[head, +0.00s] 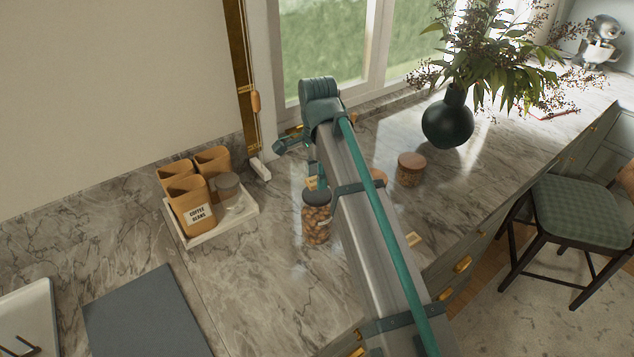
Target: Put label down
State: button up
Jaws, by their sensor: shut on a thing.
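My gripper (314,179) points down over the counter, partly hidden behind my own arm and just behind a nut-filled glass jar. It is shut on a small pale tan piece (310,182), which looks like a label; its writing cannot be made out. Another small pale label (414,239) lies on the counter to the right of my arm. An orange canister (190,205) at the left bears a white label reading "COFFEE BEANS" (199,215).
The nut jar (317,224) with a dark lid stands close to my gripper. A wooden-lidded jar (410,169) and a dark vase (448,118) stand to the right. A white tray (236,215) holds several canisters. Marble counter (262,285) is clear in front.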

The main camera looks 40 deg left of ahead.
aim_at(317, 193)
jog(key=shift+w+a+f, duration=0.2)
jog(key=shift+a+f, duration=0.1)
jog(key=shift+d+f+p, duration=0.1)
jog(key=shift+f+p, duration=0.4)
jog(key=shift+f, duration=1)
jog(key=shift+f, duration=0.1)
jog(key=o, duration=0.8)
notch_tip(317, 193, up, 12)
jog(key=b, duration=0.3)
jog(key=shift+b, duration=0.3)
